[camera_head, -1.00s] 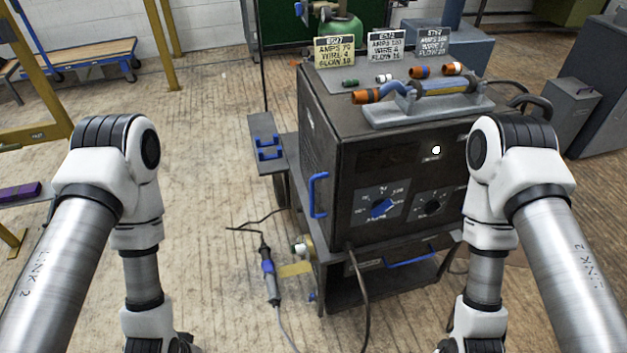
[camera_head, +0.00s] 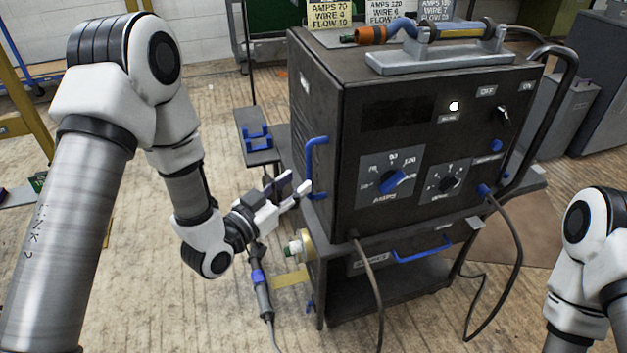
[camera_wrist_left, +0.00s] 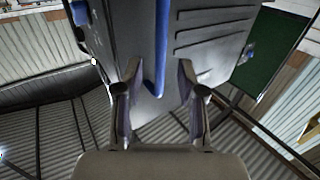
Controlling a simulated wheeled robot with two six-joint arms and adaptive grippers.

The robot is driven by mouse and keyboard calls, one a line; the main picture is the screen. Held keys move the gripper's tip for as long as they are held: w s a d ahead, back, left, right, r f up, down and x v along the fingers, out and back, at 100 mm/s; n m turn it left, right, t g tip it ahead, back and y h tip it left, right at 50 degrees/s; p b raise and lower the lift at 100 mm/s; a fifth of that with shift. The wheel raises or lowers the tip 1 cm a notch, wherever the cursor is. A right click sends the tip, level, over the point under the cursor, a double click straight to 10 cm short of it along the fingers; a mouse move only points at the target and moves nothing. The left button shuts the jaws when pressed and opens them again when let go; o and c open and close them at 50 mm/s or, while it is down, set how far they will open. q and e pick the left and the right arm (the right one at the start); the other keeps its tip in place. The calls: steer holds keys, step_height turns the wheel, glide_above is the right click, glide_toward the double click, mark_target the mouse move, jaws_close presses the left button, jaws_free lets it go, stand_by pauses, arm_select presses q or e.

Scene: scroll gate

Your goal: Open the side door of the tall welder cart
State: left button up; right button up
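The tall welder cart (camera_head: 330,130) is a dark grey box on a wheeled frame. Its side door on the left face looks shut. A vertical blue handle (camera_head: 316,160) sits at the front edge of that face. My left gripper (camera_head: 294,187) is open beside the handle's lower part, reaching in from the left. In the left wrist view the blue handle (camera_wrist_left: 161,45) lies between the lines of the two open fingers (camera_wrist_left: 158,85); I cannot tell whether they touch it. My right arm shows at the lower right, with its gripper out of frame.
A torch (camera_head: 260,285) hangs by the cart's lower left, below my left gripper. Cables hang from the front panel. A blue drawer handle (camera_head: 425,250) is below it. A small side shelf (camera_head: 256,135) stands out behind the left face. Floor to the left is open.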

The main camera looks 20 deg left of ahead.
mark_target(307, 174)
arm_select(q)
steer(key=x, duration=0.5)
steer(key=shift+w+d, duration=0.1)
steer(key=shift+w, duration=0.15)
jaws_close()
